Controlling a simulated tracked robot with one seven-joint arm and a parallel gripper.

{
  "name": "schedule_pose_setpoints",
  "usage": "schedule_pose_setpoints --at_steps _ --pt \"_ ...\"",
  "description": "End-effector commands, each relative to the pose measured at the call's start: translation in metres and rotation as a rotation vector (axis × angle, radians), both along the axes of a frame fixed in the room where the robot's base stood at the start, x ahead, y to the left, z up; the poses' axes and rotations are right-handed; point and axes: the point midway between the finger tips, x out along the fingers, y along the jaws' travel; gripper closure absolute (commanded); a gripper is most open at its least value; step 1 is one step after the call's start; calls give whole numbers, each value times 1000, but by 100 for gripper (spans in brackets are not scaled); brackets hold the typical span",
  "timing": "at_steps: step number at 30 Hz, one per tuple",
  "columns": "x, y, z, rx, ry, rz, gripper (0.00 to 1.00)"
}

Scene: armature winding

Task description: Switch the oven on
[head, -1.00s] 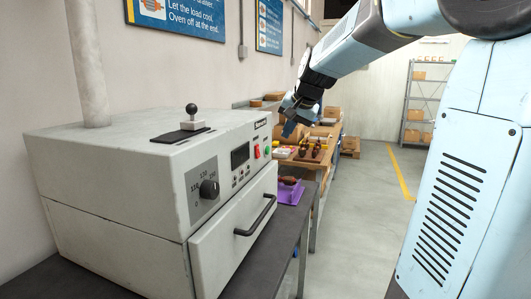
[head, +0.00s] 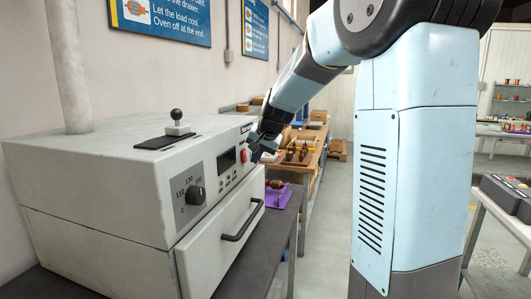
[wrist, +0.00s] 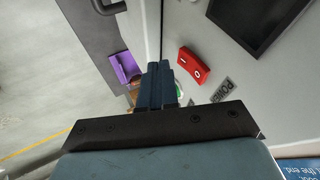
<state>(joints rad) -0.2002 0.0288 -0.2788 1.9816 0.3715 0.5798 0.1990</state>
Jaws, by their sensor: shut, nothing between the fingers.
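The oven (head: 95,170) is a light grey box at the left of the head view, with a dial knob (head: 195,195), a dark display (head: 227,159) and a drawer with a black handle (head: 243,222). Its red rocker switch (head: 244,156) sits right of the display; in the wrist view the red switch (wrist: 194,66) shows I and O marks above a POWER label (wrist: 222,91). My gripper (head: 254,153) is close to the front panel beside the switch. In the wrist view its fingers (wrist: 159,68) are together and empty, beside the switch; I cannot tell whether they touch the panel.
A purple tray (head: 277,198) lies on the dark bench beyond the oven. A lever with a black ball (head: 176,118) stands on the oven top. A wooden table (head: 312,155) with parts is farther back. A control box (head: 508,195) sits on a table at right.

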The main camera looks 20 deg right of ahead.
Motion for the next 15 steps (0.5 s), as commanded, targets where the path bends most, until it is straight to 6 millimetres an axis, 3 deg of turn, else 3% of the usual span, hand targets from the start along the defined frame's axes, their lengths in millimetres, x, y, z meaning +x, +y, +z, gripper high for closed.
schedule_pose_setpoints --at_steps 6,15 --pt "9 12 -2 1 0 -1 100" --pt "10 14 -2 0 0 0 100"
